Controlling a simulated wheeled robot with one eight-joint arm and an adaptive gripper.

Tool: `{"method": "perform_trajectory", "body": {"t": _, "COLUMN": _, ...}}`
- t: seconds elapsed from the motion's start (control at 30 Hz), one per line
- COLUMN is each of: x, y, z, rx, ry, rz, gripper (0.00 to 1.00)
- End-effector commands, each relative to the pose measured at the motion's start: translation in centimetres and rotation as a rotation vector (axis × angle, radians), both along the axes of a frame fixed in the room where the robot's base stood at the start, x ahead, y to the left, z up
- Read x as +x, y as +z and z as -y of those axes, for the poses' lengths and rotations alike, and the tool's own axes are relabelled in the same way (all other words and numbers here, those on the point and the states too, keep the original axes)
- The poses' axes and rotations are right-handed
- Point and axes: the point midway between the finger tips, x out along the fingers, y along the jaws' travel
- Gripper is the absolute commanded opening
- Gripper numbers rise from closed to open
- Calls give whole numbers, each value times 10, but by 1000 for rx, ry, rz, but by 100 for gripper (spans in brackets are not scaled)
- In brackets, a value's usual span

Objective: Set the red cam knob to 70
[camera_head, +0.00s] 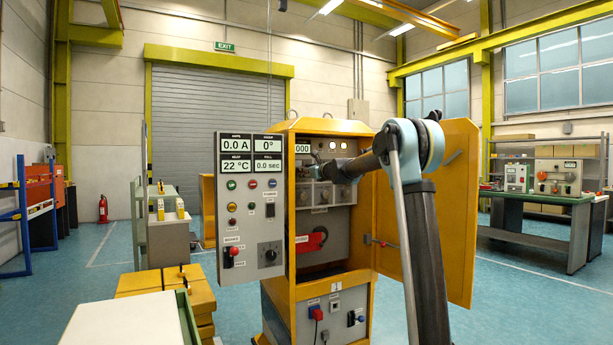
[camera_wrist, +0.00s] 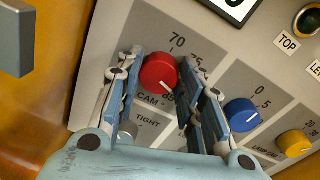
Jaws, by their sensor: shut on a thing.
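The red cam knob (camera_wrist: 159,71) sits on a grey panel between my gripper's fingers in the wrist view. My gripper (camera_wrist: 162,66) is shut on it, one blue finger pad on each side. The knob's white pointer line points to the lower right, away from the printed 70 above the knob. A 75 shows to the right of the 70, partly covered by the right finger. In the head view my gripper (camera_head: 325,172) reaches into the open yellow cabinet (camera_head: 384,200), and the red knob cannot be made out there.
A blue knob (camera_wrist: 241,115) and a yellow knob (camera_wrist: 293,143) stand right of the red one. A smaller grey knob (camera_wrist: 127,131) marked TIGHT is partly behind the left finger. The cabinet door (camera_head: 455,210) stands open at right; a control panel (camera_head: 250,210) is at left.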

Motion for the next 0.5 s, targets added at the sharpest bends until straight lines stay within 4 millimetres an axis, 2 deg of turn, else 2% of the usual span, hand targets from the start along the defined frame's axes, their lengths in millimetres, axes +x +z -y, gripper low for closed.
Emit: {"method": "perform_trajectory", "body": {"t": 0.5, "x": 0, "y": 0, "z": 0, "rx": -407, "ry": -6, "rz": 274, "gripper": 11}}
